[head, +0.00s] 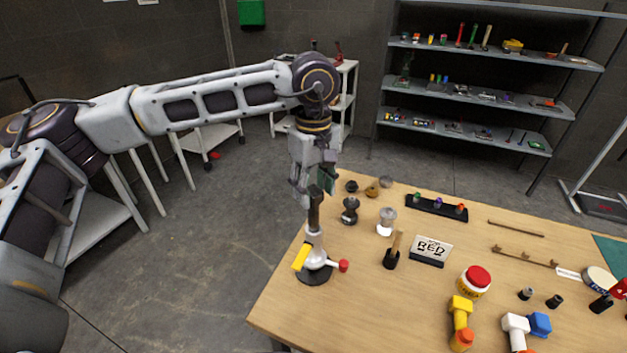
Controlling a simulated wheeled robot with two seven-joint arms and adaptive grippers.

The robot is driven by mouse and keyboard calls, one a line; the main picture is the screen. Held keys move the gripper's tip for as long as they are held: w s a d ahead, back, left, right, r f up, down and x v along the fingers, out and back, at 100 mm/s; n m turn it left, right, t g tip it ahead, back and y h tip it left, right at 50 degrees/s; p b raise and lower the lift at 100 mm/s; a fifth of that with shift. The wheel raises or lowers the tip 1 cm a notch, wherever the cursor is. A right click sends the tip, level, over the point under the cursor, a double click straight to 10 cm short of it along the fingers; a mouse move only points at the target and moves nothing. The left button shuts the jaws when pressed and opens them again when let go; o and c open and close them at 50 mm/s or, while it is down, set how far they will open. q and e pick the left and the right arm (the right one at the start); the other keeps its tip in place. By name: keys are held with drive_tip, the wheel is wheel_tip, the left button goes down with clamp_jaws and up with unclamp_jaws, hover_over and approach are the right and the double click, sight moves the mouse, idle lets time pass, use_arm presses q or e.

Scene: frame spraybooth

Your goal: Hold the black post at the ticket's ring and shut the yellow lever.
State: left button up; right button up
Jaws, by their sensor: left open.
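My left gripper (313,192) points down over the table's near left corner and is open. A dark post (314,217) stands upright just below it, with its top between or just behind the fingers; I cannot tell whether they touch it. Below the post are a pale collar (314,237) and a silver dome on a round black base (314,278). The yellow lever (302,257) sticks out at the left of the dome, tilted. A red-knobbed arm (343,266) sticks out at the right. I cannot make out the ticket with certainty. My right gripper is not in view.
The wooden table (370,310) is clear right of the base. A wooden-handled tool (392,252) in a black holder, a "BED" sign (431,250), a red-lidded jar (475,281) and a white-and-silver cup (387,221) stand to the right. Grey shelves (480,93) stand behind.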

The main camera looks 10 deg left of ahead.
sight(314, 207)
use_arm(q)
wheel_tip(314, 207, down, 4)
drive_tip(key=shift+r+b, duration=0.1)
drive_tip(key=shift+b, duration=0.65)
drive_tip(key=shift+f+b, duration=0.35)
drive_tip(key=shift+f, duration=0.75)
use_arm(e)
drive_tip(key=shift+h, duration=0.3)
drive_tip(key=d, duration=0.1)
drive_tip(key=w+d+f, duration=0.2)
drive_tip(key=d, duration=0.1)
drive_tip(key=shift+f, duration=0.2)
use_arm(q)
drive_tip(key=shift+c, duration=0.9)
clamp_jaws()
drive_tip(key=shift+r, duration=0.1)
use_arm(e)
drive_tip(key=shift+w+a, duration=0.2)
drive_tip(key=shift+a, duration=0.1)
